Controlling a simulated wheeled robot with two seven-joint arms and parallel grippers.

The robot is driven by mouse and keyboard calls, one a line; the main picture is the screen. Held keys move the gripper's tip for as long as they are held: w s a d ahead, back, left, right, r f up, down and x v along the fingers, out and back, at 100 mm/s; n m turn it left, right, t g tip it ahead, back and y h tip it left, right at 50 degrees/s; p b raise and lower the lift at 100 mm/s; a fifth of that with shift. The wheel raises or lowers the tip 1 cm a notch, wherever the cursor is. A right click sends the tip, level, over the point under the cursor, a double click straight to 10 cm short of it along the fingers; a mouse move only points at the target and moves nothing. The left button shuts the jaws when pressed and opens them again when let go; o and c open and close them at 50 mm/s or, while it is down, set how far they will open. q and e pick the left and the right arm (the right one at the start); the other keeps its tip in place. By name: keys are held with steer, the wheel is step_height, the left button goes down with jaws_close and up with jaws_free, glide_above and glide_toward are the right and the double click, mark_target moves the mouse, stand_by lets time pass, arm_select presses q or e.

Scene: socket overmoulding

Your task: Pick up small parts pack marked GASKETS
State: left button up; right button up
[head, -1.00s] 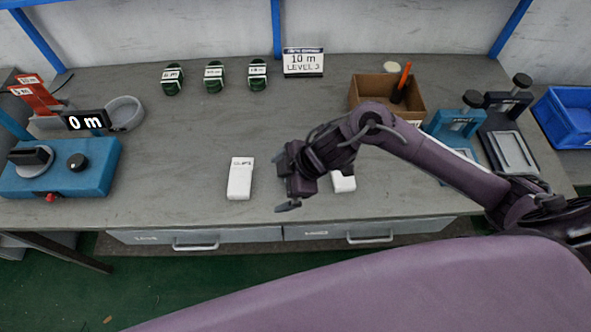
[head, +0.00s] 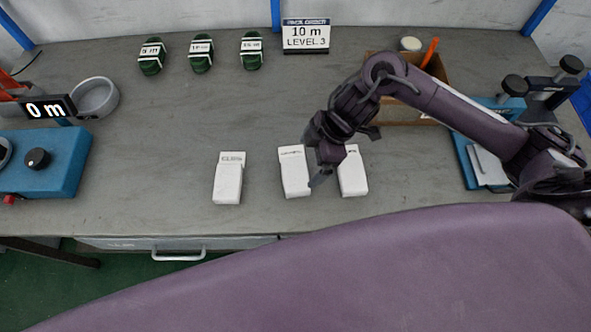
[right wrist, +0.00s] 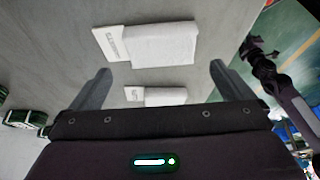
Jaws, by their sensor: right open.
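Three white packs stand in a row at the front of the grey bench in the head view: a left pack (head: 228,182), a middle pack (head: 294,174) and a right pack (head: 352,174). The middle pack's label is small and looks like GASKETS; the left one looks like CLIPS. The right pack's label is partly hidden by my arm. My right gripper (head: 318,165) is open and empty above the gap between the middle and right packs. In the right wrist view its fingers (right wrist: 156,85) are spread, with a larger labelled pack (right wrist: 158,44) ahead and another pack (right wrist: 155,96) lower, partly hidden. My left gripper (right wrist: 257,50) shows small at the right.
A brown box (head: 440,70) and blue and dark presses (head: 480,160) stand at the right. A blue unit (head: 50,165) is at left. The bench centre is clear.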

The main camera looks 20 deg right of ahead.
mark_target(296, 174)
steer(key=x, duration=0.7)
steer(key=shift+a+f+p, duration=0.2)
steer(key=shift+a+p, duration=0.05)
steer(key=shift+p, duration=0.15)
steer(key=c, duration=0.6)
